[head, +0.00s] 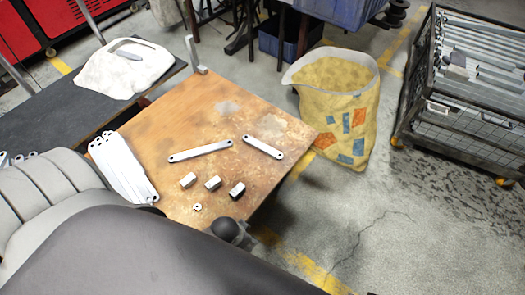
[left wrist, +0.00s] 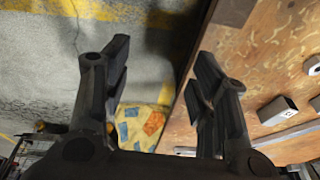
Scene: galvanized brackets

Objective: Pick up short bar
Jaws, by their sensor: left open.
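The short bar (head: 262,147) is a flat, pale metal strip with a hole near each end. It lies on the wooden tabletop (head: 160,118) near its right edge. A longer bar (head: 200,151) of the same kind lies to its left. My left gripper (head: 232,232) is at the table's near corner, mostly hidden by my arm, and apart from the short bar. In the left wrist view the gripper (left wrist: 163,62) is open and empty, with a pale bar end low between the fingers, probably the short bar (left wrist: 185,150). My right gripper is not in view.
Several short metal blocks (head: 213,183) and a nut (head: 197,207) lie nearer on the table. A stack of long bars (head: 122,168) is at its left. A yellow bag (head: 335,115) stands beyond the right edge, with a wire crate (head: 460,120) farther right.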

